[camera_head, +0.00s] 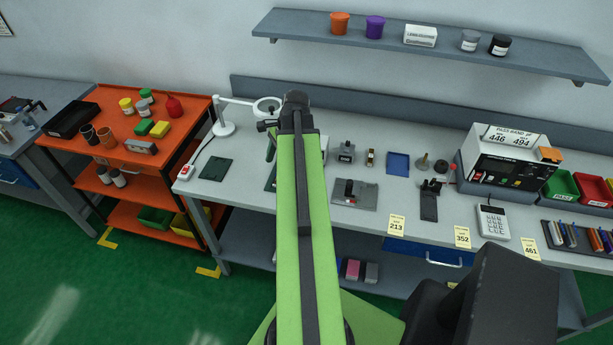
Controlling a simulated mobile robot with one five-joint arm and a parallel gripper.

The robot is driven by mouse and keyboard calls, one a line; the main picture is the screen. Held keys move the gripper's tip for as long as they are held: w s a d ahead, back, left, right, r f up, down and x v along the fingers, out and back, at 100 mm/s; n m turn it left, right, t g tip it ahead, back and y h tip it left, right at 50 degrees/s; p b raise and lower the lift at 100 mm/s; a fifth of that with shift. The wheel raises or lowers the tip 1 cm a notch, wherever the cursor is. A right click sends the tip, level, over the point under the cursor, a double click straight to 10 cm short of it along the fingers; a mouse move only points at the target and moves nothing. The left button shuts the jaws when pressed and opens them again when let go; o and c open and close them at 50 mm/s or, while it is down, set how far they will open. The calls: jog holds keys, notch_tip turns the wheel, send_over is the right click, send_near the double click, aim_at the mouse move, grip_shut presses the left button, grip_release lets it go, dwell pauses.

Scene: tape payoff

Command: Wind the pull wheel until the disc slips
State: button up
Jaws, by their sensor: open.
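No part can be surely picked out as the pull wheel or the disc. A small dark device (432,187) with a long dark base stands on the grey bench; round parts, one on a thin post (423,162), sit just behind it. A grey plate (367,198) bearing a black fixture with a red mark lies left of it. A boxy meter (503,165) labelled "PASS BAND gf 446 494" stands at the right. My green arm reaches up across the middle, over the bench. Its far end hides part of the bench, and my gripper's fingertips cannot be seen.
Yellow cards read 213 (396,225), 352 (462,237) and 461 (530,248) on the bench's front edge. An orange cart (190,130) is at left, a shelf (455,53) above.

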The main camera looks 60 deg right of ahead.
jog(key=s+d+r+m+t+p, duration=0.2)
jog(key=s+d+r+m, duration=0.1)
jog(key=s+d+m, duration=0.8)
jog(key=w+a+f+n+b, duration=0.1)
jog(key=f+b, duration=0.4)
jog(key=w+a+f+n+b, duration=0.1)
jog(key=f+b, duration=0.4)
jog(key=w+a+f+n+b, duration=0.1)
jog(key=f+b, duration=0.4)
jog(key=shift+w+h+b, duration=0.2)
jog(key=shift+h+b, duration=0.1)
jog(key=shift+b, duration=0.1)
jog(key=shift+w+a+f+b, duration=0.15)
jog(key=shift+w+f+b, duration=0.15)
jog(key=shift+f+b, duration=0.15)
jog(key=shift+c, duration=0.5)
jog(key=c, duration=1.3)
jog(key=shift+o, duration=0.2)
jog(key=shift+n+g, duration=0.3)
jog(key=shift+n, duration=0.3)
jog(key=o, duration=1.4)
jog(key=shift+c, duration=0.2)
